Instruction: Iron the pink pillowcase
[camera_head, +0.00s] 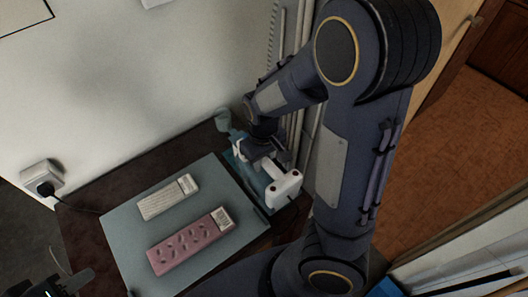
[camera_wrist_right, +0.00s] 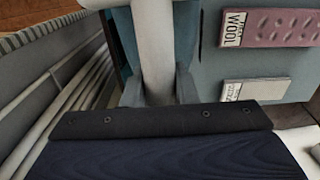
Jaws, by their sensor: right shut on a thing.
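The pink pillowcase (camera_head: 190,240) lies flat and folded on the grey-blue mat (camera_head: 125,225), with a white label at its right end. It also shows at the upper right in the right wrist view (camera_wrist_right: 280,27). The teal iron (camera_head: 240,160) with a white handle stands at the mat's right edge. My right gripper (camera_head: 268,158) is shut on the iron's white handle (camera_wrist_right: 155,45), seen between the fingers in the right wrist view. My left gripper (camera_head: 60,284) is partly in view at the bottom left corner, away from the cloths; its jaw state is unclear.
A folded white cloth (camera_head: 168,197) with a label lies on the mat behind the pillowcase. The mat lies on a dark tabletop (camera_head: 85,215). A wall socket with a plug (camera_head: 43,180) is at the left. White pipes (camera_wrist_right: 75,95) run close beside the iron.

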